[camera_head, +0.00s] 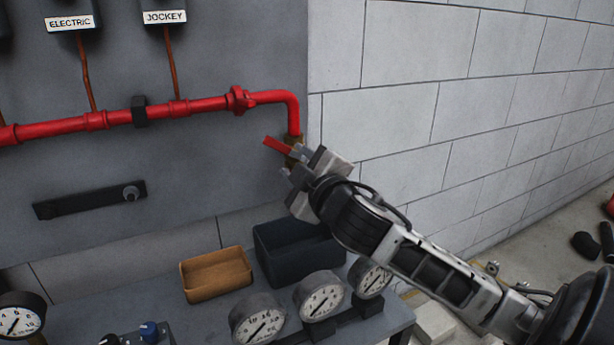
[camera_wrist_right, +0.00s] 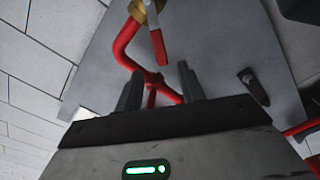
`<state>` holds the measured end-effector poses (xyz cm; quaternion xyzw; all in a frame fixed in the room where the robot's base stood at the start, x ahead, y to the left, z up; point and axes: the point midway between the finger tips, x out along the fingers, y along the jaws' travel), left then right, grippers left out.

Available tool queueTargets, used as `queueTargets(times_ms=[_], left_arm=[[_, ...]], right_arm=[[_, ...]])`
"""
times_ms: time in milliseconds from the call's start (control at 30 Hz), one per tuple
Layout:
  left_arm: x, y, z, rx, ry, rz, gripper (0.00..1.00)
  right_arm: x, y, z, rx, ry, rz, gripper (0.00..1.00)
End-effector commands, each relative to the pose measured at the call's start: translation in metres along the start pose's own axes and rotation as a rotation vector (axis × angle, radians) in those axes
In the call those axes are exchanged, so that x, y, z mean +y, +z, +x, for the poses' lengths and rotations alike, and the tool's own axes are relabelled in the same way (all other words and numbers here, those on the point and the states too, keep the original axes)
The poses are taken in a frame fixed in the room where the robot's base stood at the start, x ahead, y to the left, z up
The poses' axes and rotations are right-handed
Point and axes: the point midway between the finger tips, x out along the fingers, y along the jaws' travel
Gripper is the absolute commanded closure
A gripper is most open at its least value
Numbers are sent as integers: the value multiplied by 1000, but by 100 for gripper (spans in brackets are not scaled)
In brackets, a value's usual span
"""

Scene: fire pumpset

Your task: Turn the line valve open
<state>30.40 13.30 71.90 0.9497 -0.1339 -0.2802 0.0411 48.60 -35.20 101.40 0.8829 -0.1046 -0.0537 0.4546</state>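The line valve has a brass body (camera_wrist_right: 143,9) and a red lever (camera_head: 277,146) at the lower end of the red pipe, by the panel's right edge. In the right wrist view the lever (camera_wrist_right: 157,42) points down toward the gap between my fingers. My right gripper (camera_head: 291,160) is at the valve, and its fingers cover part of the brass body in the head view. In the right wrist view the right gripper (camera_wrist_right: 160,82) has its fingers apart, with nothing clamped between them. Whether a finger touches the lever cannot be told. My left gripper is out of view.
The red pipe (camera_head: 205,104) runs along the grey panel (camera_head: 200,165). Below are a bench (camera_head: 190,312) with a tan tray (camera_head: 216,275), a dark bin (camera_head: 295,250) and several gauges (camera_head: 319,298). A block wall (camera_head: 420,60) stands at the right.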

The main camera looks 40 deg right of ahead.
Motion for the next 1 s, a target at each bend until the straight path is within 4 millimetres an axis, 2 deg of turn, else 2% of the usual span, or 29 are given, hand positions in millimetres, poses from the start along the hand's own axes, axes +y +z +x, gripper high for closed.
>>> queueTargets(times_ms=[100,233,600,733,767,867,1000], left_arm=[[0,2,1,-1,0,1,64],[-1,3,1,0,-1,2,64],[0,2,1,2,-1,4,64],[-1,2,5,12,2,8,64],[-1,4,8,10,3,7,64],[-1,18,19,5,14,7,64],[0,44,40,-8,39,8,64]], right_arm=[[-2,1,-22,-1,-3,0,61],[-1,1,-35,-1,-2,1,61],[0,0,-41,-1,0,1,61],[-3,-4,-38,16,-7,-24,97],[-6,-7,-36,28,-14,-43,100],[-19,-24,-28,95,-48,-166,100],[-40,-51,-18,212,-107,-482,100]])
